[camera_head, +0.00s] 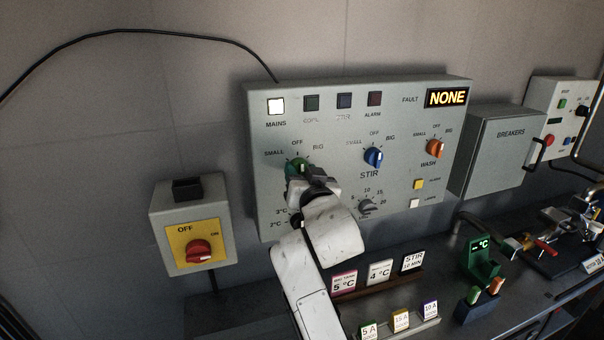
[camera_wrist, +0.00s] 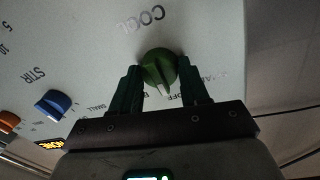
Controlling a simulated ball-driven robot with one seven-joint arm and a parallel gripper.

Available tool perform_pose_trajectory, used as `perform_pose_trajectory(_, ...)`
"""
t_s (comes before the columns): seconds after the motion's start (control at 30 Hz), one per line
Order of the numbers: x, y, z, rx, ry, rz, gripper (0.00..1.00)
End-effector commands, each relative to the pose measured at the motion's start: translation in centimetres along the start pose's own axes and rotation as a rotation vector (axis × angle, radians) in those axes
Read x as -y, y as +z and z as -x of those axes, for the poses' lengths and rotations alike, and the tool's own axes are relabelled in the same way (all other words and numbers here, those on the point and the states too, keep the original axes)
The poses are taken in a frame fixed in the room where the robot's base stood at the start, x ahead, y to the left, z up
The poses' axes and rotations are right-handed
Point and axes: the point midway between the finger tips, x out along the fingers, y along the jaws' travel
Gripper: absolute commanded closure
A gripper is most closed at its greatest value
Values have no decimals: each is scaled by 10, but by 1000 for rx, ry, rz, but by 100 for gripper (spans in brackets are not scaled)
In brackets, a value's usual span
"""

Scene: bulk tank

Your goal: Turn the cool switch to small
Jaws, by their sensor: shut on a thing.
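The cool switch is a round green knob (camera_head: 295,168) on the left of the grey control panel, with SMALL to its upper left, OFF above and BIG to its upper right. In the wrist view the green knob (camera_wrist: 158,67) sits between my two dark fingers, below the COOL lettering. Its pale pointer mark points down towards the OFF label, seen upside down there. My gripper (camera_head: 308,180) is at the panel and is shut on the green knob. In the head view my gripper hides the knob's lower right part.
The blue STIR knob (camera_head: 373,157) and orange WASH knob (camera_head: 434,149) are to the right. A grey knob (camera_head: 367,207) is below STIR. A red-knobbed mains box (camera_head: 198,252) hangs at lower left. Cards and small devices stand on the bench below. The MAINS lamp (camera_head: 276,106) is lit.

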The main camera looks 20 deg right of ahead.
Motion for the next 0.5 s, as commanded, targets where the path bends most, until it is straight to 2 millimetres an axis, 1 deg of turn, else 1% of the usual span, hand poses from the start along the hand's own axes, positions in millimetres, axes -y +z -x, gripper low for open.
perform_pose_trajectory(0.27,0,1,0,-8,-1,127,86)
perform_pose_trajectory(0.5,-1,1,0,-22,-4,331,86)
